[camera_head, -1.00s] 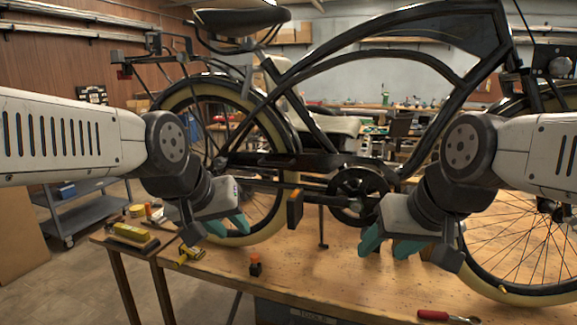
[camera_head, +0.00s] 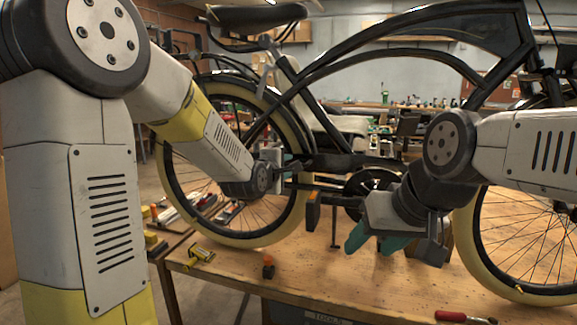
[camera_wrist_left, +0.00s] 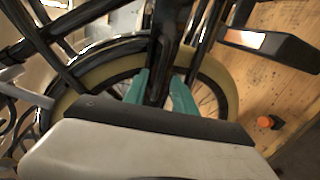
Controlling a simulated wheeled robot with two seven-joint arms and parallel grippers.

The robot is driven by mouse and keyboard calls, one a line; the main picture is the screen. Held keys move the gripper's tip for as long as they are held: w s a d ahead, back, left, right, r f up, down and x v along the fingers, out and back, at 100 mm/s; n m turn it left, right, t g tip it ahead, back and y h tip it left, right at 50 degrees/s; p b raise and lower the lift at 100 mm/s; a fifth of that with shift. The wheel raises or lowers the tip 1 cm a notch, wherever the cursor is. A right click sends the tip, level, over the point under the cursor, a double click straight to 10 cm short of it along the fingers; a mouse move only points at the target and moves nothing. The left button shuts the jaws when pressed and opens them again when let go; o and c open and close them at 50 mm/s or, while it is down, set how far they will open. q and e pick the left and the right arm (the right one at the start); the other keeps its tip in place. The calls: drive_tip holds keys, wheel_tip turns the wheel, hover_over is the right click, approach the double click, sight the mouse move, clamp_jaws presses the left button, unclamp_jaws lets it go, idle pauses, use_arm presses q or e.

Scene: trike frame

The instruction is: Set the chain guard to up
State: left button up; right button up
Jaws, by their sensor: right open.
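The chain guard seems to be the dark bar (camera_head: 338,162) running along the bike above the crank, roughly level; its rear end is hidden behind my left gripper. My left gripper (camera_head: 288,160) is at the rear end of that bar, before the rear wheel. In the left wrist view its two teal fingers (camera_wrist_left: 163,90) stand on either side of a dark bar (camera_wrist_left: 163,60); I cannot tell if they press on it. My right gripper (camera_head: 378,240) is open and empty, below and in front of the crank (camera_head: 370,185).
The black bike has cream tyres and stands over a wooden workbench (camera_head: 300,262). An orange-tipped pedal (camera_head: 313,212) sticks out toward me. A small orange-topped item (camera_head: 268,267), a yellow tool (camera_head: 198,256) and a red-handled screwdriver (camera_head: 465,317) lie on the bench.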

use_arm(q)
drive_tip(key=shift+x, duration=1.8)
clamp_jaws()
